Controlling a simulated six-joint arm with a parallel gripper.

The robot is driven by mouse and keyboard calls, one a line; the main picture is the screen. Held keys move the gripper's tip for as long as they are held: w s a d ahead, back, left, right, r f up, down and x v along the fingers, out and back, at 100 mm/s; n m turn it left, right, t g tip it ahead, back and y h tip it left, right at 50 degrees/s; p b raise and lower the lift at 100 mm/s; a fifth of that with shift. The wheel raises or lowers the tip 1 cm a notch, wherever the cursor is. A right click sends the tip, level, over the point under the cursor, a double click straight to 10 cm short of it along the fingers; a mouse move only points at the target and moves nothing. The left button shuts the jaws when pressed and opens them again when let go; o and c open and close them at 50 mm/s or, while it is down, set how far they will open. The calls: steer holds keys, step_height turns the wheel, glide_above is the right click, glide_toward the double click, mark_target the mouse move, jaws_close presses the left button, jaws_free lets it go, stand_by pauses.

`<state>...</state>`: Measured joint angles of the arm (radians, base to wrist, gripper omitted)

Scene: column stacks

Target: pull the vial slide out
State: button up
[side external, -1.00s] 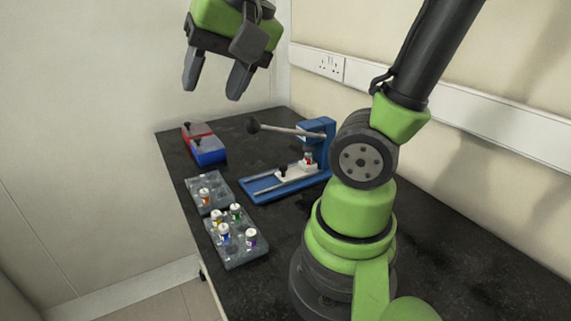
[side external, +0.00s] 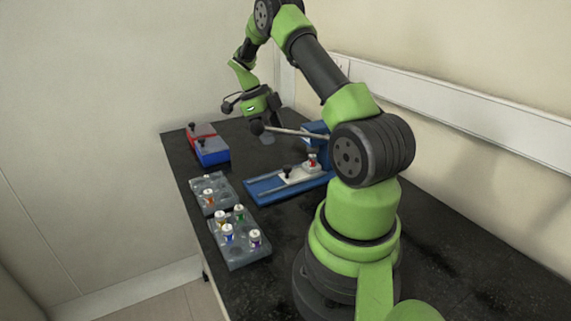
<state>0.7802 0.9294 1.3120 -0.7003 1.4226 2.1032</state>
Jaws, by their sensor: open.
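The white vial slide (side external: 299,174) sits on the rails of the blue press (side external: 262,190), toward the upright. A black knob (side external: 287,171) stands on the slide's front part. A vial with red on it (side external: 312,160) stands on the slide, near the upright. The press lever (side external: 293,132) sticks out to the left and ends in a black ball (side external: 257,127). My gripper (side external: 267,138) is open and empty, pointing down behind the lever, beyond the slide. The lever partly hides its fingers. I cannot tell how far apart gripper and lever are.
Two grey racks hold small vials: the near rack (side external: 236,262) has several, the far rack (side external: 203,182) fewer. A red box (side external: 201,131) and a blue box (side external: 213,156) stand at the back left. The wall runs along the right. The table's front right is clear.

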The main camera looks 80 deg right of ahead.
mark_target(286, 167)
steer(key=x, duration=0.9)
steer(key=shift+s+f, duration=0.15)
steer(key=shift+f, duration=0.2)
steer(key=shift+a, duration=0.1)
jaws_close()
